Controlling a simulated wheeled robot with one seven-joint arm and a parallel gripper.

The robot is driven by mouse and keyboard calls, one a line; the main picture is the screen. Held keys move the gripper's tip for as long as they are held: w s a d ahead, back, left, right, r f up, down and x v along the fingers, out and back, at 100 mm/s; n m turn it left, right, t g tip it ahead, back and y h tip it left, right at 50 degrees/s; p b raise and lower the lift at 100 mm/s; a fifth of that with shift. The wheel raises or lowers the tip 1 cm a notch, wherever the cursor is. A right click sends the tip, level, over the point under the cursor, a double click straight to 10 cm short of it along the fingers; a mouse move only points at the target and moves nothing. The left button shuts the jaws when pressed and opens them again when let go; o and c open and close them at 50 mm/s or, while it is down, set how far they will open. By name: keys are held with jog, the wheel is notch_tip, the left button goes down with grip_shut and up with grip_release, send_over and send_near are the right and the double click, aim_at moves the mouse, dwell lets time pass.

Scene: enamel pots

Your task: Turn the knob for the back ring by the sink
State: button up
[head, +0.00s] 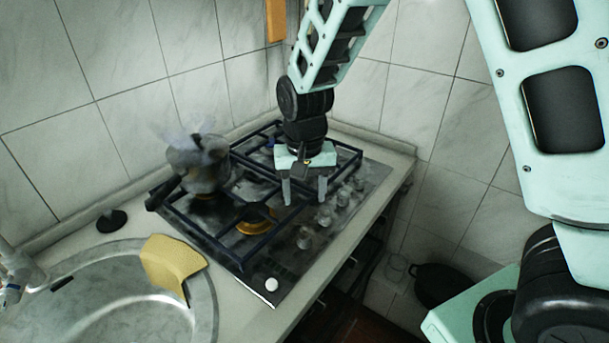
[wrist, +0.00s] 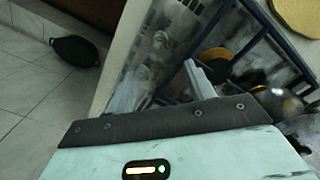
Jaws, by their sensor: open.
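The black gas hob (head: 285,268) has a row of pale, clear knobs along its front edge. My gripper (head: 304,201) points down over the hob, fingers apart and empty, near the knob row. The wrist view shows my gripper (wrist: 163,84) open, with blurred knobs (wrist: 160,41) beyond its fingers. Which knob serves which ring cannot be read.
Dark pan supports (head: 225,245) rise above the hob. The metal sink (head: 130,310) and a yellow cloth (head: 172,264) lie at left. A black plug (head: 112,221) sits on the counter. Tiled walls stand behind and right; a black pan (head: 440,285) is low at right.

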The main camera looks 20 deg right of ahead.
jog(key=shift+r, duration=2.35)
jog(key=s+a+r+n, duration=0.1)
jog(key=s+a+n, duration=0.1)
jog(key=s, duration=0.5)
jog(key=s+a+r+n, duration=0.1)
jog(key=s+a+n, duration=0.1)
jog(key=s+n, duration=0.3)
jog(key=s+a+r+n, duration=0.1)
jog(key=s+n, duration=0.3)
jog(key=s, duration=0.7)
jog(key=shift+a+y, duration=0.3)
jog(key=shift+a, duration=0.3)
